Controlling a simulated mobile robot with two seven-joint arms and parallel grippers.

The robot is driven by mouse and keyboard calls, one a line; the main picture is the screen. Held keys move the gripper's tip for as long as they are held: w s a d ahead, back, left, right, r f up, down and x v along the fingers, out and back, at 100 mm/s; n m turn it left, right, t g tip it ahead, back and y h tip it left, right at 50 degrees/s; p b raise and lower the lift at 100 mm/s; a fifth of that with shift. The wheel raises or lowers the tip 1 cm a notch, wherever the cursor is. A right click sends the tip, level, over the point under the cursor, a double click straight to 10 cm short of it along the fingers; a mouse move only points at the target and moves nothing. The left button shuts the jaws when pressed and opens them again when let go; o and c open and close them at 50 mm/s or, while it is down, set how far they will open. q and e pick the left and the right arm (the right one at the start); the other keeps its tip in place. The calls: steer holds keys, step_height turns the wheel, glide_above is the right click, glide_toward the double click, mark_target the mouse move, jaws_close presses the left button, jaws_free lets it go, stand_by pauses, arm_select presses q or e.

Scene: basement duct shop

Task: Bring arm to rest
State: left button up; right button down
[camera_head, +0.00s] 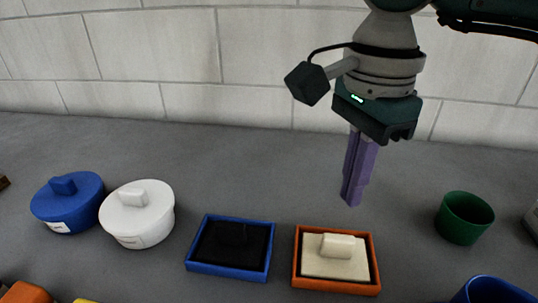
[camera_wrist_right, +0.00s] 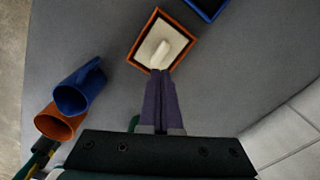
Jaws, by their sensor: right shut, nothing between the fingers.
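My right gripper (camera_head: 351,200) hangs down from the upper right in the head view, its purple fingers shut with nothing between them. It is above the grey table, behind and slightly right of an orange-rimmed tray (camera_head: 297,275). The right gripper also shows in the right wrist view (camera_wrist_right: 159,74), with its fingertips overlapping the near edge of the orange tray (camera_wrist_right: 134,47) in the picture. A cream block with a raised grip (camera_head: 338,247) lies in that tray. My left gripper is in neither view.
A blue tray (camera_head: 228,272) with a black insert lies left of the orange one. A white lidded pot (camera_head: 138,222) and a blue lidded pot (camera_head: 68,207) stand at left. A green cup (camera_head: 463,218) and a blue mug (camera_head: 490,291) stand at right. A pale block wall (camera_head: 160,50) rises behind.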

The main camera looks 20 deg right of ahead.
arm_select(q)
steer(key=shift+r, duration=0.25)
arm_select(e)
steer(key=shift+r, duration=0.35)
